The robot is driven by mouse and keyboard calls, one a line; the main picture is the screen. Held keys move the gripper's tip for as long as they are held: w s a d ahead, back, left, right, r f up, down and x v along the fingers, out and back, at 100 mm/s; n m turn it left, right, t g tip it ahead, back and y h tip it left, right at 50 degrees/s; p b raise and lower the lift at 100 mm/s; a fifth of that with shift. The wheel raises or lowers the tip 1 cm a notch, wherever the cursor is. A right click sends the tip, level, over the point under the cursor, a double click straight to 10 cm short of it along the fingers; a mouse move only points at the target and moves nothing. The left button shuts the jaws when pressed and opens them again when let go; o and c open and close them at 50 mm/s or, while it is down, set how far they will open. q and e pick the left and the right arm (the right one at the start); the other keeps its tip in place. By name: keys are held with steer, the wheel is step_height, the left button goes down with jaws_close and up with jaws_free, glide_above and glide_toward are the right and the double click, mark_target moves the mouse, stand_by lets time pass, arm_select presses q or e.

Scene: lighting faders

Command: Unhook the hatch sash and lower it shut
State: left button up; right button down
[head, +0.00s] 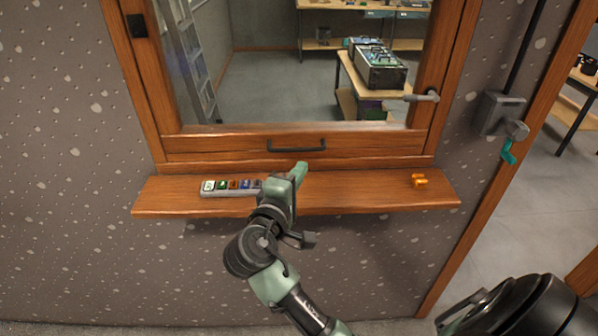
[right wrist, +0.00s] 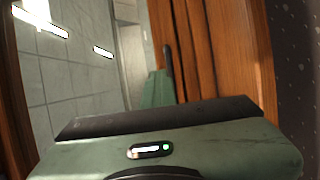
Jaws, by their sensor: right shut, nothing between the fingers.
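The wooden hatch sash (head: 220,146) is low in its frame, its bottom rail just above the lower frame piece. A dark bar handle (head: 296,147) is on that rail; a dark bar that looks like it shows in the right wrist view (right wrist: 168,62). A metal hook or catch (head: 424,96) sticks out at the right side of the frame; I cannot tell whether it engages the sash. My right gripper (head: 301,168) is shut and empty just below the handle's right half, above the shelf; its green fingertips show in the wrist view (right wrist: 157,88). I cannot tell whether it touches the handle.
A wooden shelf (head: 345,190) juts out below the hatch. It holds a strip of coloured buttons (head: 230,188) at left and a small orange item (head: 419,181) at right. A grey wall box with a teal-tipped lever (head: 508,150) is at right, beside an open doorway.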

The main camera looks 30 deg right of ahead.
stand_by(0.3)
steer(key=c, duration=1.5)
jaws_free()
steer(key=shift+o, duration=0.2)
steer(key=b+v, duration=0.3)
steer(key=v, duration=0.4)
steer(key=shift+s+a, duration=0.25)
steer(key=shift+a, duration=0.1)
steer(key=shift+f, duration=0.1)
